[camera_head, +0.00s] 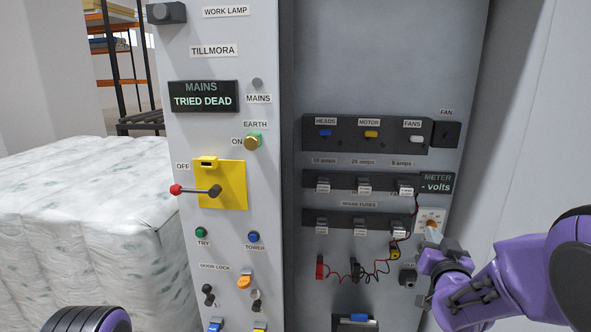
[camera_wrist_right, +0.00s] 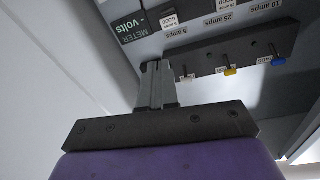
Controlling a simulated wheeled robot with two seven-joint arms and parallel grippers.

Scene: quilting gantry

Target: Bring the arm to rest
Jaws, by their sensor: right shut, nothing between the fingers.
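My right arm (camera_head: 500,285) reaches in from the right of the head view, bent in front of the cabinet's right edge. Its gripper (camera_head: 432,237) is by the white plate (camera_head: 432,216) under the meter display (camera_head: 437,183); I cannot tell whether it touches. In the right wrist view the gripper's fingers (camera_wrist_right: 155,72) are together with nothing between them, close to the panel and beside the meter display (camera_wrist_right: 132,28). My left gripper is out of view; only a rounded purple and black piece of my own shows at the lower left.
The open cabinet holds fuse rows (camera_head: 364,186) and red and black leads (camera_head: 355,270). Its left panel has a yellow-plated lever (camera_head: 228,170) at OFF and a "TRIED DEAD" display (camera_head: 203,97). A wrapped bale (camera_head: 90,220) stands left. A pale wall (camera_head: 540,120) is close on the right.

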